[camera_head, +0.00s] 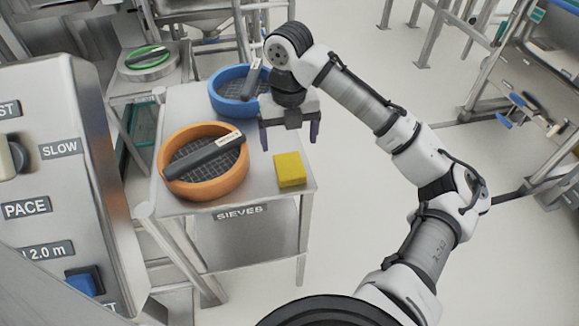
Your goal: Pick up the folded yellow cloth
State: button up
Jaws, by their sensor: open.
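The folded yellow cloth (290,170) lies flat on the metal table marked SIEVES (262,194), near its front right corner. My gripper (290,140) is open and points down, with its two dark fingers apart. In the picture it is just above and behind the cloth, and nothing shows between the fingers. I cannot tell its exact height over the table. The whole top of the cloth is visible.
An orange sieve (175,190) with a dark bar-shaped tool across it stands left of the cloth. A blue sieve (222,104) with another dark tool is behind, partly hidden by my arm. A control panel (60,180) fills the left. Open floor lies right of the table.

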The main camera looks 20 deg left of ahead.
aim_at(290, 165)
notch_tip(290, 165, down, 8)
jog(key=shift+f+p, duration=0.2)
jog(key=shift+p, duration=0.3)
jog(key=c, duration=1.1)
